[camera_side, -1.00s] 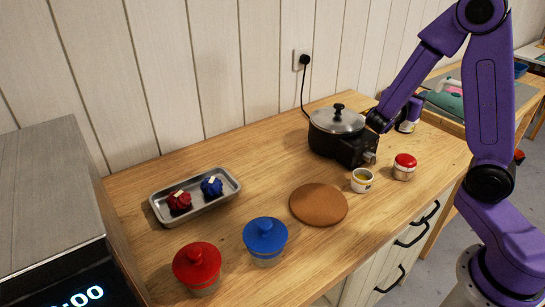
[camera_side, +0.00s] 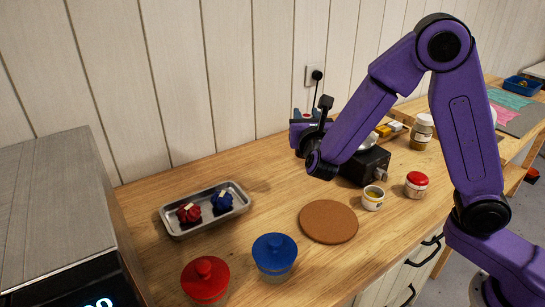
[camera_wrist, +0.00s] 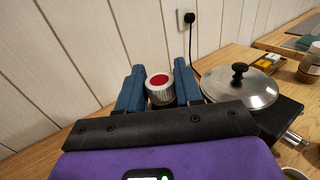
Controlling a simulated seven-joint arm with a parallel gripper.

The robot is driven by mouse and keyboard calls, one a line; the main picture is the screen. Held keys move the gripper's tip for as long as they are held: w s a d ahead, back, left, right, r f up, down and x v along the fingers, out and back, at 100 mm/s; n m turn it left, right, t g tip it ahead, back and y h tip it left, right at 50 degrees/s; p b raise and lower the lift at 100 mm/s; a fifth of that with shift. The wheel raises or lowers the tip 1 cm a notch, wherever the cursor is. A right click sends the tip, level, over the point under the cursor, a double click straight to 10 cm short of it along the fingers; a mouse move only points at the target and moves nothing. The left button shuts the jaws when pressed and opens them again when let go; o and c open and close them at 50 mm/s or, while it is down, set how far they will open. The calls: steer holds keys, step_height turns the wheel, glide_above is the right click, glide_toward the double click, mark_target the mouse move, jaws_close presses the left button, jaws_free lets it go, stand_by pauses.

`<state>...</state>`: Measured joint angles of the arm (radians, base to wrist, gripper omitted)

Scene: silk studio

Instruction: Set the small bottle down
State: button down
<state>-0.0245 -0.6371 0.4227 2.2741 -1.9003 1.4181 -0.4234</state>
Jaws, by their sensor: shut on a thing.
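The small bottle (camera_wrist: 159,87) shows in the wrist view as a ribbed pale cap with a red top. My gripper (camera_wrist: 159,90) is shut on it, with one blue finger on each side. In the side view my gripper (camera_side: 308,115) is raised near the back wall, to the left of the black cooker. My arm hides most of the bottle there. I cannot tell the gap between the bottle's bottom and the worktop.
A lidded pot (camera_wrist: 238,86) stands right of my gripper on the black cooker (camera_side: 366,165). A metal tray (camera_side: 178,230) holds a red and a blue item. A round brown mat (camera_side: 328,222), blue-lidded jar (camera_side: 274,253), red-lidded jar (camera_side: 205,279) and small jars stand in front.

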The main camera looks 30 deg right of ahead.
steer(key=w+a+f, duration=0.1)
steer(key=w+f, duration=1.1)
steer(key=shift+w+a+f, duration=0.15)
steer(key=shift+a, duration=0.15)
steer(key=shift+f, duration=0.1)
steer(key=c, duration=0.7)
jaws_free()
steer(key=shift+c, duration=0.2)
steer(key=v, duration=0.7)
steer(key=shift+s+a, duration=0.15)
steer(key=shift+s, duration=0.1)
